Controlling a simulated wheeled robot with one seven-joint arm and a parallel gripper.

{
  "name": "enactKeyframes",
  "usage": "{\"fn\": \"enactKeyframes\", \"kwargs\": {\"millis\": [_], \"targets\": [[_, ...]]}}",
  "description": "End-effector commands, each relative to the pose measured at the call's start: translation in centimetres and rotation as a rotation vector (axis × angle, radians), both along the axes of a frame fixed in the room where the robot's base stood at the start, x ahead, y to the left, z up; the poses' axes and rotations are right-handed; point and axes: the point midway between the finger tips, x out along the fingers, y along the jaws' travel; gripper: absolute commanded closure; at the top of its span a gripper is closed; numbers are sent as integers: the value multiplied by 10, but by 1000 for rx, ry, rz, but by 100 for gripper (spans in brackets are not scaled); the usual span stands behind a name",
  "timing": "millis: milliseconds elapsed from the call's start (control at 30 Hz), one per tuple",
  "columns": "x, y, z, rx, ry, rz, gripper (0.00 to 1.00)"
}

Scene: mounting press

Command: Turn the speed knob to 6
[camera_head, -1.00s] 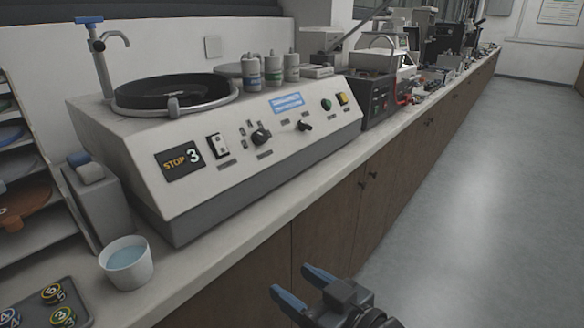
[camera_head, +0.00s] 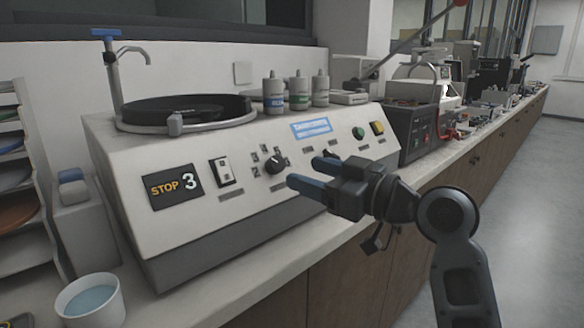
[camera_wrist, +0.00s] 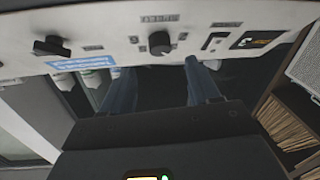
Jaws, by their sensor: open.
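The grinder-polisher (camera_head: 215,215) stands on the counter, its sloped front panel facing me. Its display (camera_head: 173,187) reads STOP 3. A round black knob (camera_head: 275,162) with small marks around it, likely the speed knob, sits right of the rocker switch (camera_head: 225,172). Its setting is too small to read. My gripper (camera_head: 306,171) is open and empty, with blue fingers pointing at the panel, just right of this knob in the head view. In the wrist view the knob (camera_wrist: 160,43) lies between and beyond the fingertips (camera_wrist: 160,66), apart from them.
A second dark knob (camera_wrist: 50,46) is partly hidden by my gripper in the head view. Green (camera_head: 358,132) and yellow (camera_head: 377,128) buttons are farther right. A cup of blue liquid (camera_head: 90,302) stands front left. Bottles (camera_head: 298,92) stand on top.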

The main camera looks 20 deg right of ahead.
Motion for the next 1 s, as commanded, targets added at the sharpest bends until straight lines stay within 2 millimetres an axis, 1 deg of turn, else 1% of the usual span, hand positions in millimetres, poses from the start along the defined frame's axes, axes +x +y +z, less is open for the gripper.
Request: {"fn": "enactKeyframes", "kwargs": {"millis": [200, 400, 533, 767, 867, 1000], "targets": [[32, 15, 0, 0, 1, 1, 39], [52, 24, 0, 1, 0, 0, 39], [57, 26, 0, 0, 1, -2, 39], [58, 27, -1, 1, 1, -2, 39], [58, 27, -1, 1, 1, -2, 47], [57, 27, -1, 1, 1, -2, 60]]}}
